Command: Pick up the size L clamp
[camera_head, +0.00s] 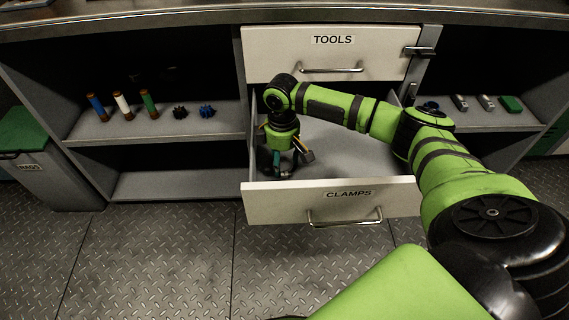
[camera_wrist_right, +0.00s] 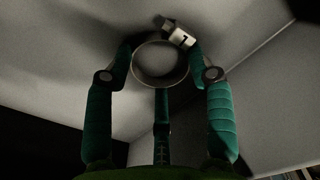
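The clamp is a metal ring (camera_wrist_right: 136,77) with a pale block (camera_wrist_right: 178,38) at its top right in the right wrist view. The block bears a dark mark like an upside-down L. The ring lies on the light drawer floor between the fingertips of my right gripper (camera_wrist_right: 161,62). One finger is close at each side, with a third below; contact is not clear. The fingers look spread. In the head view the right gripper (camera_head: 284,163) points down inside the left part of the open CLAMPS drawer (camera_head: 290,199) and hides the clamp. My left gripper is not in view.
The closed TOOLS drawer (camera_head: 265,51) is just above my right arm. The drawer walls surround the gripper, with bare floor to its right. Shelves on both sides hold small objects, including a blue-and-brown cylinder (camera_head: 97,107) and a green block (camera_head: 511,104).

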